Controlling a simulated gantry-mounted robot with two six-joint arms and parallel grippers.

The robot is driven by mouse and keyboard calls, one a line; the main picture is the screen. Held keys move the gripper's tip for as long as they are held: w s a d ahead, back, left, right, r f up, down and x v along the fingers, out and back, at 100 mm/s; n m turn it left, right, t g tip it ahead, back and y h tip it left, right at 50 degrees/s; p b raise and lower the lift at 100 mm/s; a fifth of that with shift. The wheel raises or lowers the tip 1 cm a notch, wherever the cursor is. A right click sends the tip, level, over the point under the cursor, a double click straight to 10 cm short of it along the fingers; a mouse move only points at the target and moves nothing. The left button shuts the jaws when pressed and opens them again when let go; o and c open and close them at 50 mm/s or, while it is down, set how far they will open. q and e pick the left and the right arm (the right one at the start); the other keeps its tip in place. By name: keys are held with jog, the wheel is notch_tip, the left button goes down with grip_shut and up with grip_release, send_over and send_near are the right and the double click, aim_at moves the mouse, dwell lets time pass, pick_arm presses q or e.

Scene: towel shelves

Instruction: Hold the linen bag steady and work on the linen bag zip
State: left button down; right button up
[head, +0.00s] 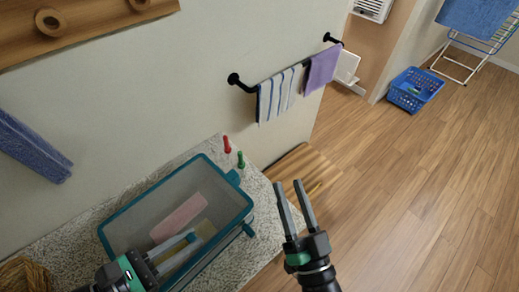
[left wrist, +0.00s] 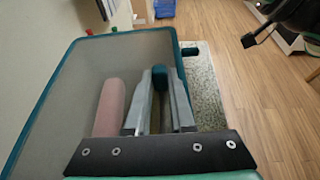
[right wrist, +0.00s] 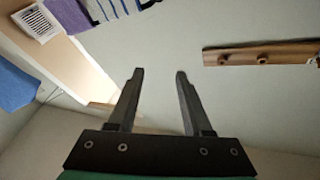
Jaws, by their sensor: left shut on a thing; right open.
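The linen bag (head: 135,222) is a grey, box-shaped bag with teal edging on a speckled counter. A pink roll (head: 180,217) shows within its outline. The bag also fills the left of the left wrist view (left wrist: 65,80). My left gripper (head: 200,240) is over the bag's near side. In the left wrist view its fingers (left wrist: 162,80) are closed on a small dark teal part (left wrist: 160,77) of the bag. I cannot make out the zip pull. My right gripper (head: 292,210) is open and empty, right of the bag and apart from it; its fingers also show in the right wrist view (right wrist: 160,75).
Red (head: 227,145) and green (head: 240,160) pegs stand on the counter (head: 262,215) behind the bag. A wicker basket (head: 22,275) is at lower left. A wall rail holds striped (head: 278,95) and purple (head: 321,68) towels. The floor at right is mostly clear.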

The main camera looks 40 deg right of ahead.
jog(key=w+d+r+m+h, duration=0.3)
jog(key=r+m, duration=0.1)
jog(key=r, duration=0.3)
jog(key=shift+r, duration=0.15)
jog(key=shift+d, duration=0.1)
